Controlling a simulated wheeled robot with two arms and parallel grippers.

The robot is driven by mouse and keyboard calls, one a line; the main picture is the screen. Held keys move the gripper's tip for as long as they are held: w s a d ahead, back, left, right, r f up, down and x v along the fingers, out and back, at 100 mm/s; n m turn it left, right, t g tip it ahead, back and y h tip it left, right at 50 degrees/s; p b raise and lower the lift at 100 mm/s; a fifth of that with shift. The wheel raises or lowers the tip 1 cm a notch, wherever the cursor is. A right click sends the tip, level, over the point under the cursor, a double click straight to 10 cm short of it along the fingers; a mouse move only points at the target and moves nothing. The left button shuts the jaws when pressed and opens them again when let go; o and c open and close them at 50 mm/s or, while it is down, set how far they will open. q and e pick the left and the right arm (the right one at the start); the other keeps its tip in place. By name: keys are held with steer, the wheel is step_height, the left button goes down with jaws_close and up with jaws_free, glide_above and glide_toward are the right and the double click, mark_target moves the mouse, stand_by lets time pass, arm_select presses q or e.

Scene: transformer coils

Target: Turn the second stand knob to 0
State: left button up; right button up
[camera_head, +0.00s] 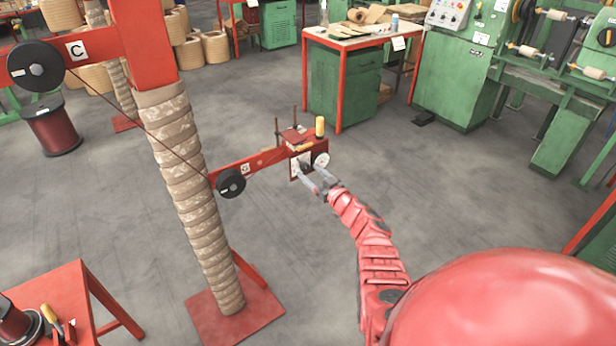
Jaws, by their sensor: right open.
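A red stand arm (262,163) reaches right from beside the wrapped column, with a small control box at its end. The box carries a pale plate and a round whitish dial or knob (321,160); its markings are too small to read. My right gripper (306,170) is open, its two grey fingers apart and pointing at the front of the box. The fingertips overlap the plate in view, and I cannot tell whether they touch it. They partly hide the plate. My left gripper is not in view.
The wrapped column (195,190) stands on a red base plate (236,312), left of my right arm. A black pulley (231,183) hangs on the stand arm. A green cabinet (345,85) and machines stand behind. Grey floor is clear around the box.

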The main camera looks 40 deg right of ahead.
steer(key=shift+w+f+b, duration=0.1)
steer(key=shift+w+b, duration=0.3)
steer(key=shift+w, duration=0.5)
jaws_close()
